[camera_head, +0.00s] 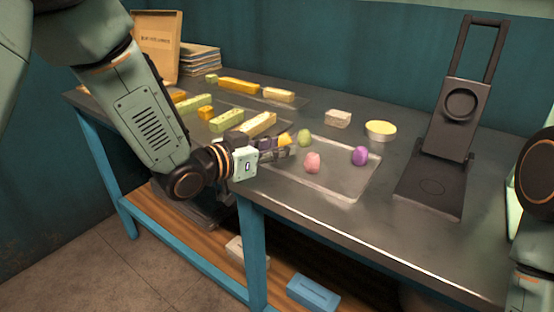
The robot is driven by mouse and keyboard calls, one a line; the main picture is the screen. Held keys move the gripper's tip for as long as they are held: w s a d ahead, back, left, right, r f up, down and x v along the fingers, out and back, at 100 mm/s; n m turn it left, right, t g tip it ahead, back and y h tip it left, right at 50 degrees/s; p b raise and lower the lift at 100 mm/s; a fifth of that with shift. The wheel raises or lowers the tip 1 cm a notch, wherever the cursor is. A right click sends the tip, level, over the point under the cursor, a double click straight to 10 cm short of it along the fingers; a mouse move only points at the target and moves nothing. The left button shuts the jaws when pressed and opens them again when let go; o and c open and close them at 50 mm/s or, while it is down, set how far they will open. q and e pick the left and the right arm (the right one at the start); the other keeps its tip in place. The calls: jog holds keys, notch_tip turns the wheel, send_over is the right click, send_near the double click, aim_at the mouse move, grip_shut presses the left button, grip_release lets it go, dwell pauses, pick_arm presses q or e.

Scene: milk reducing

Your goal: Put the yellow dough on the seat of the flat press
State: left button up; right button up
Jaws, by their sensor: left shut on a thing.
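The yellow dough (285,139) is at the tips of my left gripper (279,147), which is shut on it above the left side of a clear tray (345,183). Much of the dough is hidden by the fingers. The flat press (462,105) stands open at the right of the table, its upper plate and handle tilted up. Its seat (432,187) is a dark flat base with a round mark, and it is bare. My right arm shows at the right edge, but its gripper is out of view.
Green (305,138), pink (312,162) and purple (360,155) dough pieces lie on the tray. A round yellow-topped tin (380,130) and a pale block (338,118) stand behind. Several yellow and green bars lie at left. The table between tray and press is clear.

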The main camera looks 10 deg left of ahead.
pick_arm(q)
jog(key=shift+f, duration=0.7)
jog(key=shift+w+f, duration=0.1)
jog(key=shift+f, duration=0.15)
jog(key=shift+f, duration=0.15)
jog(key=o, duration=0.9)
